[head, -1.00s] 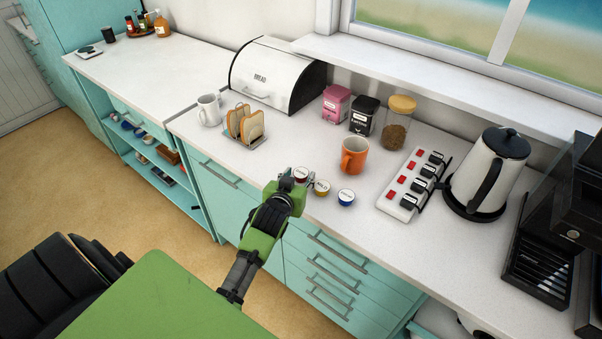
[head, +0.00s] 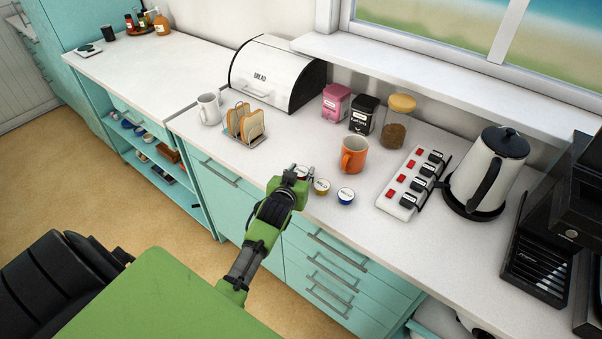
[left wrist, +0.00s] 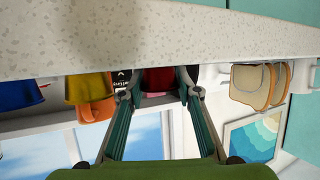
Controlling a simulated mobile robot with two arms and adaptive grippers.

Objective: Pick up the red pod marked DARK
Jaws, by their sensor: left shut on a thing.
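The red pod (head: 302,170) is at the front edge of the counter, mostly hidden by my left gripper (head: 299,174) in the head view, and its marking cannot be read now. The left wrist view, which is upside down, shows the red pod (left wrist: 160,78) between the two fingers of my left gripper (left wrist: 160,94). The fingers are shut on it. A yellow pod (head: 321,186) and a blue pod (head: 346,196) stand to its right on the counter. I cannot tell whether the red pod touches the counter. My right gripper is not in view.
An orange mug (head: 354,155) stands behind the pods. A toast rack (head: 245,125) and a white mug (head: 209,109) are to the left. A power strip (head: 392,204) and a kettle (head: 487,180) are to the right.

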